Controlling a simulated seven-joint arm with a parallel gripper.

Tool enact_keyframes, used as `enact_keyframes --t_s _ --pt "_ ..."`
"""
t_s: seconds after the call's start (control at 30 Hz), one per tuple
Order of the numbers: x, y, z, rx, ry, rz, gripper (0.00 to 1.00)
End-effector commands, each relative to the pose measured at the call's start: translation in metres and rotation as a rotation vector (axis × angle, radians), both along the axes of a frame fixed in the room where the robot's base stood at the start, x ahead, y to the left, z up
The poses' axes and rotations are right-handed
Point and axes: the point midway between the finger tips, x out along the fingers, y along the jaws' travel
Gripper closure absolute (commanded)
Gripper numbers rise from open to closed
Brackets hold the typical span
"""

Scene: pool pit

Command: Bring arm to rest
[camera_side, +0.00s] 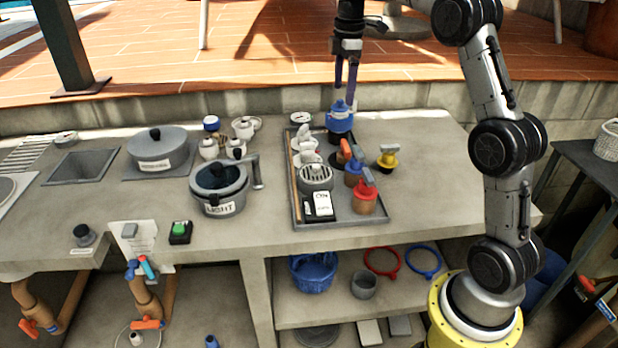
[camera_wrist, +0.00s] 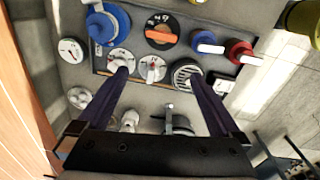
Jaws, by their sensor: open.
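My gripper (camera_side: 346,98) hangs fingers down at the back of the counter, close above or behind a blue valve-like part (camera_side: 340,118). In the wrist view my gripper (camera_wrist: 158,92) has its two dark purple fingers spread wide, with nothing held between them. The blue part (camera_wrist: 105,24) shows there at the upper left, apart from the fingers. The side view does not show clearly how far the fingertips are from the blue part. My arm rises from its yellow base at the right and reaches over the counter.
A grey tray (camera_side: 345,222) holds gauges, a round grille (camera_side: 315,177) and colored valves. A yellow-handled valve (camera_side: 388,158) stands right of it. A grey pot (camera_side: 219,187) and a lidded pan (camera_side: 157,146) stand left. The counter's right part (camera_side: 430,150) is clear.

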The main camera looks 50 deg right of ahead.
Motion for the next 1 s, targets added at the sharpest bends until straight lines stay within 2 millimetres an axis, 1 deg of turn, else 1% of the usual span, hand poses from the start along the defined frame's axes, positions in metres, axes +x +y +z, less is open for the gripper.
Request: enact_keyframes --t_s 0.03,0.07,0.1,0.17,0.2,0.27,0.33,0.4,0.47,0.5,0.57,0.6,0.67,0.7,0.77,0.8,0.87,0.9,1.0 --pt "-0.003 0.016 0.024 -0.017 -0.038 0.027 0.0" --pt "-0.008 0.026 0.034 -0.022 -0.052 0.041 0.0" --pt "-0.016 0.04 0.048 -0.029 -0.07 0.063 0.0" --pt "-0.031 0.062 0.066 -0.039 -0.098 0.091 0.0" --pt "-0.042 0.076 0.075 -0.045 -0.118 0.099 0.0" --pt "-0.06 0.095 0.087 -0.048 -0.149 0.098 0.0" --pt "-0.082 0.116 0.097 -0.05 -0.185 0.083 0.0" --pt "-0.106 0.134 0.102 -0.046 -0.221 0.056 0.0" --pt "-0.127 0.149 0.103 -0.038 -0.253 0.024 0.0" --pt "-0.141 0.158 0.103 -0.03 -0.272 0.0 0.0" --pt "-0.163 0.17 0.099 -0.016 -0.303 -0.043 0.0" --pt "-0.178 0.177 0.095 -0.005 -0.324 -0.076 0.0" --pt "-0.199 0.187 0.086 0.018 -0.352 -0.132 0.0" --pt "-0.213 0.192 0.078 0.035 -0.371 -0.172 0.0" --pt "-0.233 0.199 0.064 0.062 -0.394 -0.241 0.0" --pt "-0.246 0.203 0.054 0.083 -0.407 -0.29 0.0" --pt "-0.262 0.207 0.036 0.116 -0.421 -0.372 0.0" --pt "-0.272 0.209 0.024 0.138 -0.429 -0.431 0.0" --pt "-0.289 0.21 -0.008 0.188 -0.425 -0.598 0.0"
